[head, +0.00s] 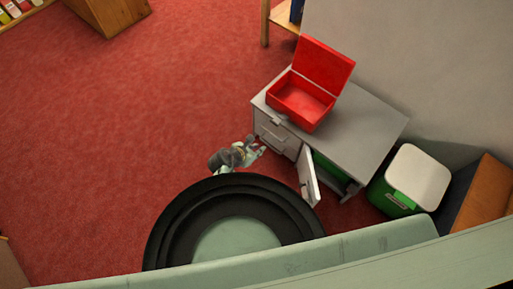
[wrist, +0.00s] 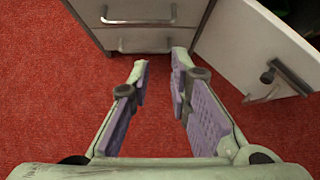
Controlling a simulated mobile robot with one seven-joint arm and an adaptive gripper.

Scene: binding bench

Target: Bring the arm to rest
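My gripper (head: 256,146) is in front of the grey cabinet's drawers in the head view, small and close to the drawer fronts. In the wrist view my gripper (wrist: 161,64) shows two fingers apart with nothing between them, only red carpet and the cabinet's lower edge beyond. The fingertips point at the cabinet (head: 365,132). Whether they touch it is hard to tell, but carpet shows between them and the drawer front (wrist: 140,38) in the wrist view.
The cabinet door (head: 308,177) stands open right of my gripper; the door with its handle (wrist: 250,45) fills the wrist view's upper right. An open red box (head: 302,98) sits on the cabinet. A green bin with white lid (head: 418,176) stands right. Carpet at left is clear.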

